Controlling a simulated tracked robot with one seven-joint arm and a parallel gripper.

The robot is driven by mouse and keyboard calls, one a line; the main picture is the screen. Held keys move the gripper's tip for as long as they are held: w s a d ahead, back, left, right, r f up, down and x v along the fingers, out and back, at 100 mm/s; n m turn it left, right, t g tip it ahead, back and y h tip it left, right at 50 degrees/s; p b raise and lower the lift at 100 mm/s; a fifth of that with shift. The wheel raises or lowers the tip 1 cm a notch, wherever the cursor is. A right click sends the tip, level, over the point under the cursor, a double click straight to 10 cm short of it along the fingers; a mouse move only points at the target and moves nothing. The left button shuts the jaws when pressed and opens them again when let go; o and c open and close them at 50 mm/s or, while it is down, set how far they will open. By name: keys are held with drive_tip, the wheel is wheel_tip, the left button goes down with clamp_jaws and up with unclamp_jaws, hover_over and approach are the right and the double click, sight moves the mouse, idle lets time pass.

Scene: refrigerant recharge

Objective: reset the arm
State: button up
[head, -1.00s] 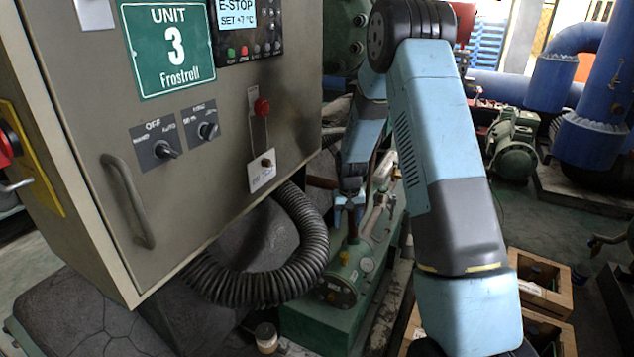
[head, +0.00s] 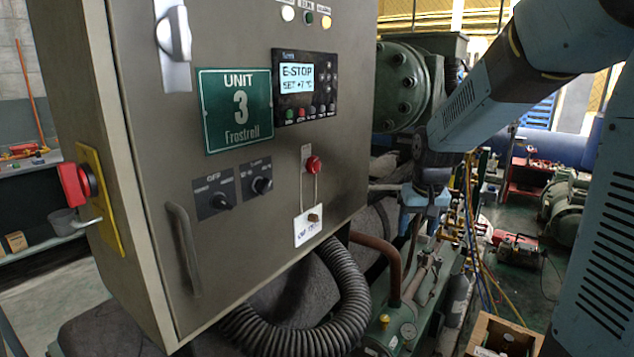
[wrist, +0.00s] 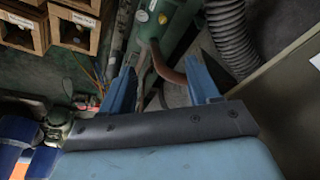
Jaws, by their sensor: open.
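My gripper (wrist: 162,85) shows in the wrist view as two blue fingers spread apart with nothing between them. In the head view my gripper (head: 418,207) hangs at the end of my blue arm, to the right of the grey control cabinet (head: 150,260) and above the green machine. Its fingertips are small and partly hard to make out there. The cabinet carries a green "UNIT 3 Frostroll" plate (head: 234,110) and a display (head: 297,78) reading "E-STOP SET +7 °C".
A black corrugated hose (head: 345,300) and a red-brown pipe (head: 385,262) run below the cabinet near my gripper. A green vessel with gauges (wrist: 160,22) lies ahead in the wrist view. Wooden crates (head: 500,335) stand on the floor at the lower right. Hoses hang behind my arm.

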drive_tip(key=s+r+t, duration=0.1)
drive_tip(key=s+r, duration=0.3)
drive_tip(key=s, duration=0.7)
drive_tip(key=s+r+t, duration=0.1)
drive_tip(key=s+r, duration=0.4)
drive_tip(key=s, duration=0.7)
drive_tip(key=shift+r+t, duration=0.25)
drive_tip(key=shift+t, duration=0.15)
